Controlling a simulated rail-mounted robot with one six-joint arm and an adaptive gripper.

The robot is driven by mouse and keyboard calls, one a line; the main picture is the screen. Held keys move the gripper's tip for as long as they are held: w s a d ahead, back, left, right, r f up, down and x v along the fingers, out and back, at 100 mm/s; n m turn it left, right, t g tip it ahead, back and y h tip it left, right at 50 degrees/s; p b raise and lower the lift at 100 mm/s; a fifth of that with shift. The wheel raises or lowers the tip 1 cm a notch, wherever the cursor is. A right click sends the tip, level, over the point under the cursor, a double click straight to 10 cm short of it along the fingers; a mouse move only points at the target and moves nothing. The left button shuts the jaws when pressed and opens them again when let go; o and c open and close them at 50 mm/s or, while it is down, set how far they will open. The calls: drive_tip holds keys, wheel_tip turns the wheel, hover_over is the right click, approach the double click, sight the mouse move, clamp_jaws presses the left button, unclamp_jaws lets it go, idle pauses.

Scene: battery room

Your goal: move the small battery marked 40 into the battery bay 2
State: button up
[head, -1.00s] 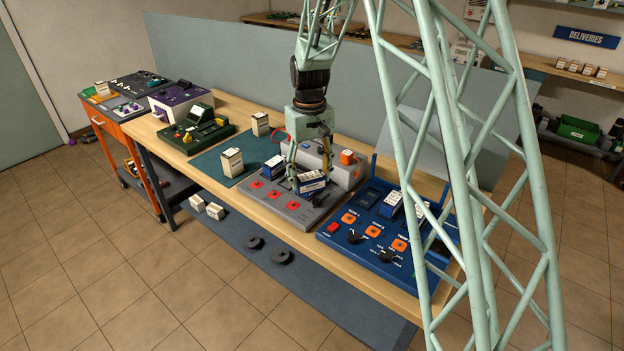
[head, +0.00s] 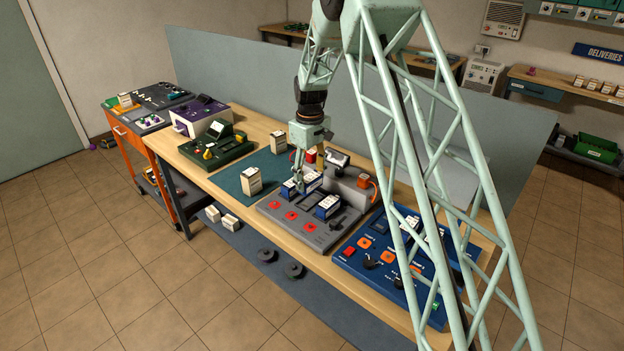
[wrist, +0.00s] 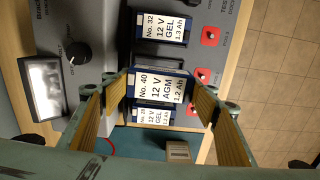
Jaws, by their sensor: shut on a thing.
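My gripper (head: 300,183) is shut on the small battery marked 40 (wrist: 160,87), a blue block with a white label, seen between both fingers in the wrist view. In the head view the battery (head: 313,181) appears raised over the grey test panel (head: 328,237), near its middle slot. A battery marked No. 32 (wrist: 162,27) stands on one side of it, in the panel's right position in the head view (head: 328,206). Another blue battery (wrist: 155,116) is on the other side, partly covered by battery 40; its number is hard to read.
A knob (wrist: 77,53) and a tilted meter (wrist: 46,88) stand on the panel close to the fingers. Red buttons (head: 291,216) line its front. A blue panel (head: 352,262) is to the right; a teal mat with cream batteries (head: 251,181) is to the left.

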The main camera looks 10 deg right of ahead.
sight(310, 176)
drive_tip(key=shift+w, duration=0.35)
drive_tip(key=shift+f, duration=0.3)
drive_tip(key=shift+f+b, duration=1)
drive_tip(key=shift+f, duration=1.65)
drive_tip(key=shift+f+b, duration=0.4)
drive_tip(key=shift+f, duration=0.15)
idle(1.2)
drive_tip(key=o, duration=0.9)
drive_tip(key=shift+f, duration=0.1)
drive_tip(key=shift+r+p, duration=2)
drive_tip(key=shift+r, duration=3.5)
